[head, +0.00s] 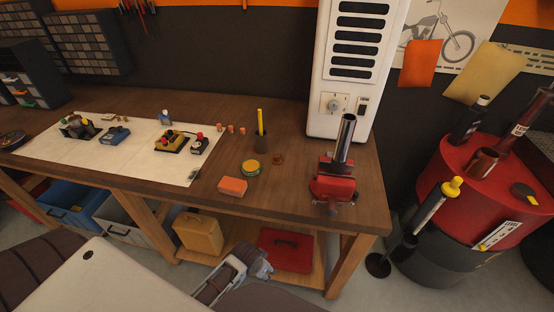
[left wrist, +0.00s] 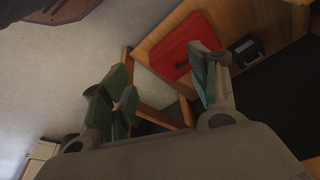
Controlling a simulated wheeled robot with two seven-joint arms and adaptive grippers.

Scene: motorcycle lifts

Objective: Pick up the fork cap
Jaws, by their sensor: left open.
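A small brown round piece (head: 277,159) lies on the workbench between the green-and-yellow tin (head: 251,168) and the red vise (head: 333,184). It may be the fork cap, but it is too small to be sure. The vise holds an upright metal tube (head: 345,138). My left gripper (head: 262,264) is low in front of the bench, below the top's front edge and well apart from the piece. In the left wrist view its two green-padded fingers (left wrist: 163,88) are spread with nothing between them. My right gripper is not in view.
An orange block (head: 232,186) lies near the bench's front edge, and a dark cup with a yellow stick (head: 260,140) stands behind. A red case (head: 286,250) sits on the lower shelf. A red drum (head: 480,190) stands right of the bench.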

